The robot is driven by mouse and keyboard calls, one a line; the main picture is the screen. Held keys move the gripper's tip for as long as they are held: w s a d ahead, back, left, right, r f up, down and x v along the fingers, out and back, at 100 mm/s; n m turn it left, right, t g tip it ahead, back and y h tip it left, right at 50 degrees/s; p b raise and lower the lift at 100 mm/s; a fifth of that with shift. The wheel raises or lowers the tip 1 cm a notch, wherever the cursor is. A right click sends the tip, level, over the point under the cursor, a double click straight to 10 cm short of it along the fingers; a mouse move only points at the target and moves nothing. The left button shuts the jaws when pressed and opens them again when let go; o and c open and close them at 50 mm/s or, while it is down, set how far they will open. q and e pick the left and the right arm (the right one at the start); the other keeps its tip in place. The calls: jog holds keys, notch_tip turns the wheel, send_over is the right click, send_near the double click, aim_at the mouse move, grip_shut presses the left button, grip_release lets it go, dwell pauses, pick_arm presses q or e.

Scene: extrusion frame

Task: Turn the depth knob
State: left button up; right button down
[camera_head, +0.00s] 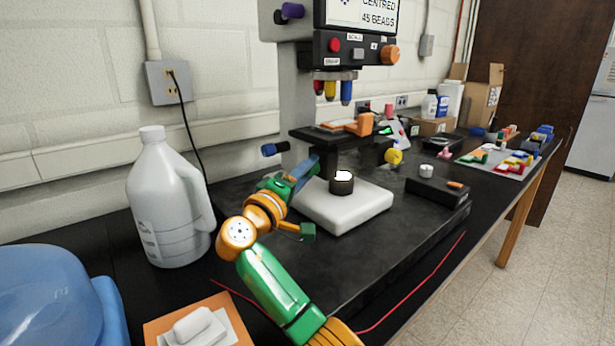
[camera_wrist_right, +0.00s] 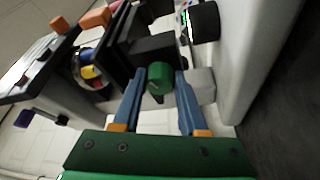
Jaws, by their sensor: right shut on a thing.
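A microscope-like instrument stands on the black bench, with a grey column (camera_head: 293,95) and a white base (camera_head: 345,205). My right gripper (camera_head: 308,168) is beside the column, below the dark stage (camera_head: 335,133). In the right wrist view its two blue fingers (camera_wrist_right: 160,82) are on either side of a round green knob (camera_wrist_right: 160,77), shut on it. In the head view the fingers hide this knob. I cannot read a label telling which knob is for depth. My left gripper is not in view.
A blue knob (camera_head: 275,149) sticks out left of the column, close above my right gripper. A black lamp (camera_head: 342,183) stands on the white base. A white jug (camera_head: 170,200) is at left. A black box (camera_head: 437,192) lies at right.

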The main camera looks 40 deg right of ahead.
jog(key=shift+f, duration=0.15)
jog(key=c, duration=0.7)
grip_release()
jog(key=shift+o, duration=1.3)
jog(key=shift+w+a, duration=0.1)
jog(key=shift+a, duration=0.1)
jog(key=shift+d+r, duration=0.1)
jog(key=shift+r, duration=0.1)
